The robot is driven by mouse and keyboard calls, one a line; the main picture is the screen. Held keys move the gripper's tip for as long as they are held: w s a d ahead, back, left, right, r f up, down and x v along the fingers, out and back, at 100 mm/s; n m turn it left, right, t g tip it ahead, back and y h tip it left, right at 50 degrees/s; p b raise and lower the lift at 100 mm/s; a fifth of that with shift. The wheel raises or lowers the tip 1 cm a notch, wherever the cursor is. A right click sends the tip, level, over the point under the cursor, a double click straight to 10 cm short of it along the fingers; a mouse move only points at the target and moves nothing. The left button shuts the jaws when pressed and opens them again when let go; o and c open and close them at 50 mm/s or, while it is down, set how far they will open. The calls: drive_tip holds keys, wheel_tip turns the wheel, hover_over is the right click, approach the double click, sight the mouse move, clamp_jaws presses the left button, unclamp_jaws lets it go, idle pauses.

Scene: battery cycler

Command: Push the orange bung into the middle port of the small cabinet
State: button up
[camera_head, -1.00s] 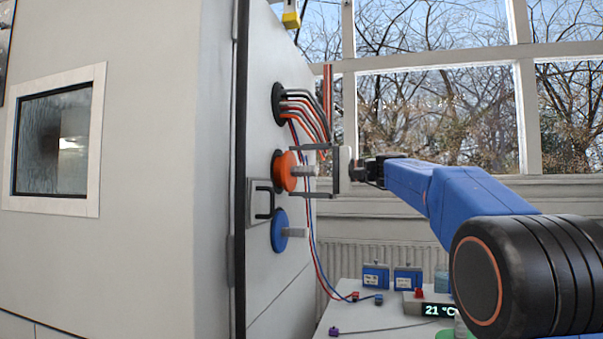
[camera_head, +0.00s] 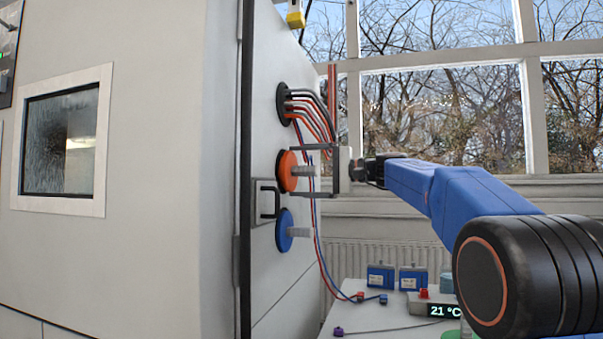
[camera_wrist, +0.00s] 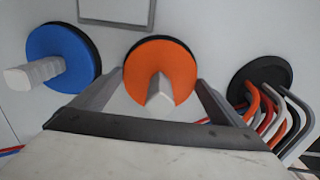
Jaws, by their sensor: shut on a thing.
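The orange bung (camera_head: 287,171) is a round orange disc with a pale grip stub, at the middle port on the side wall of the small cabinet (camera_head: 262,100). In the wrist view the orange bung (camera_wrist: 160,68) lies between my fingers, its stub pointing at the camera. My gripper (camera_head: 318,172) is shut on it, with the fingers reaching toward the wall. A thin dark rim shows along one edge of the disc. I cannot tell how deep it sits; the port behind is hidden.
A blue bung (camera_head: 284,231) sits in the port below. Several bent cables (camera_head: 312,108) leave the black upper port, close to my gripper. A table (camera_head: 350,322) with small blue boxes stands lower right.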

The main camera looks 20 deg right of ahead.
drive_tip(key=shift+w+a, duration=0.4)
drive_tip(key=shift+a, duration=0.15)
idle(0.5)
drive_tip(key=o, duration=1.2)
drive_tip(key=v, duration=1.1)
idle(1.1)
idle(0.4)
